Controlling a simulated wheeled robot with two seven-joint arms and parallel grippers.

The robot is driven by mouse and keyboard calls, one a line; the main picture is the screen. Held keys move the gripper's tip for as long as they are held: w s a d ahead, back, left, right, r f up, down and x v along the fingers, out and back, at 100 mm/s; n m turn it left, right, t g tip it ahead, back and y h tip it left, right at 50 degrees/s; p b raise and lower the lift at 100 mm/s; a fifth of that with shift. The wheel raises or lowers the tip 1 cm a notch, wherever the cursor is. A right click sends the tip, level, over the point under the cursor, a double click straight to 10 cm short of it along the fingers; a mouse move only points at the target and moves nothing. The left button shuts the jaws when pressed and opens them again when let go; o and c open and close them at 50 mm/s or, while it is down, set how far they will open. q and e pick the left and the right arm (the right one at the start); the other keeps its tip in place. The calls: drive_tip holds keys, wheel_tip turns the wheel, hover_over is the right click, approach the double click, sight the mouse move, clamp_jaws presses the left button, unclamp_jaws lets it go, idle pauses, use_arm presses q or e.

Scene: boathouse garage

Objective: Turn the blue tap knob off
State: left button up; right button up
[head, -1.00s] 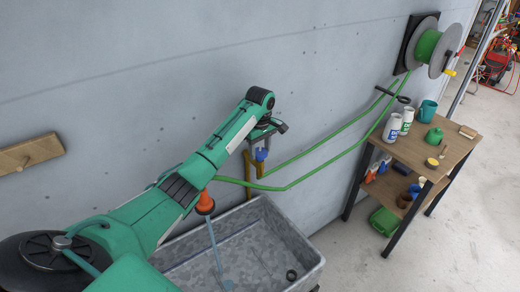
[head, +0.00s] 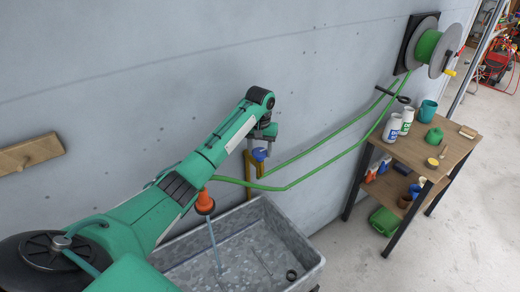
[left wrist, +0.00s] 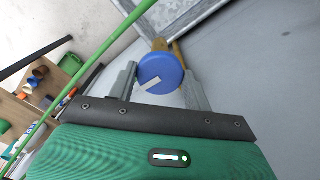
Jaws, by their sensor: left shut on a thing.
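The blue tap knob (head: 259,155) sits on a brass-coloured tap (head: 254,172) at the wall, behind the trough. My left gripper (head: 261,146) is on it from above. In the left wrist view the round blue knob (left wrist: 160,75), with a white stripe running diagonally, lies between the two grey fingers of my left gripper (left wrist: 161,80), which is shut on it. An orange nozzle (head: 205,204) hangs by the trough's back edge, and a thin stream of water (head: 214,245) runs from it. My right gripper is not in view.
The grey metal trough (head: 292,235) stands under the nozzle, with a small dark ring inside. A green hose (head: 325,165) runs along the wall to a reel (head: 428,45). A wooden shelf table (head: 440,160) with cans and pots stands at the right.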

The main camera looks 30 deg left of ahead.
use_arm(q)
drive_tip(key=m, duration=0.4)
drive_tip(key=shift+w+r+m, duration=0.1)
drive_tip(key=shift+r+m, duration=0.05)
drive_tip(key=shift+m, duration=0.25)
drive_tip(key=m, duration=0.4)
drive_tip(key=shift+m, duration=0.3)
drive_tip(key=m, duration=0.4)
drive_tip(key=shift+m, duration=2)
drive_tip(key=o, duration=1)
